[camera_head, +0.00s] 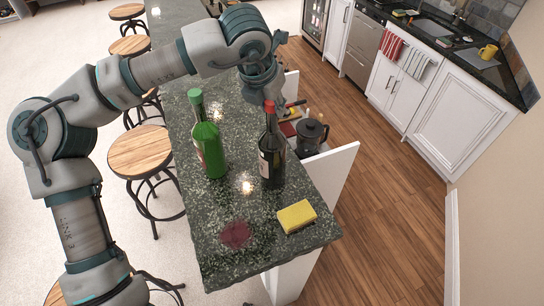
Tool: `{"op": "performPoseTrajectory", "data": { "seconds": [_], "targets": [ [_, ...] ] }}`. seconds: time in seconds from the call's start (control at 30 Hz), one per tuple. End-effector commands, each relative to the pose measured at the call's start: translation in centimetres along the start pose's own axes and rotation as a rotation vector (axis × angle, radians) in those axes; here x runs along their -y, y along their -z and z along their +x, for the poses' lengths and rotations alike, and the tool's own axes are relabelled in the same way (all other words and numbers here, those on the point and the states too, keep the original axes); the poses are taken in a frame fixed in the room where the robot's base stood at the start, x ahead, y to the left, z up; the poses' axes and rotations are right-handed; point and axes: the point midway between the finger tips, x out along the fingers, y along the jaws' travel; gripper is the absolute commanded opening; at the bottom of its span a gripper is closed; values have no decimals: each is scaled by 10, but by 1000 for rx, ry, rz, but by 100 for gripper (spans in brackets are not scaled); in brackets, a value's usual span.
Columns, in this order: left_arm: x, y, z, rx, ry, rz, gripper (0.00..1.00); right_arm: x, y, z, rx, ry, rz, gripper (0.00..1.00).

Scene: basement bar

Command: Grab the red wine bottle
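The red wine bottle (271,155), dark with a red cap and a pale label, stands upright on the dark speckled counter (205,240). A green bottle (208,148) stands upright to its left. My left gripper (268,97) reaches over the counter from the left, with its fingers at the red cap of the dark bottle. I cannot tell whether the fingers touch the bottle or how far apart they are. My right gripper is not in view.
A yellow sponge (297,216) and a dark red stain (236,234) are on the counter's near end. A black-lidded glass pot (311,136) stands on a lower shelf to the right. Wooden stools (139,151) line the left side. Wooden floor (385,220) is clear at right.

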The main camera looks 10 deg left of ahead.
Motion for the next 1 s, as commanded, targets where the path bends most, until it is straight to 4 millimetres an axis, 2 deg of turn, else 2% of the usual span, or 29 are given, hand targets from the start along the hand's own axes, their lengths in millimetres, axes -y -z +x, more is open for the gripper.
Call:
{"op": "performPoseTrajectory", "data": {
  "seconds": [0.47, 1.0],
  "targets": [
    [0, -1, -2, 4, 1, 0, 0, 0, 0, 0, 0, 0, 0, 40],
    [1, -14, -34, 6, 1, 1, 0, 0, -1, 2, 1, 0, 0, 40]
  ]
}}
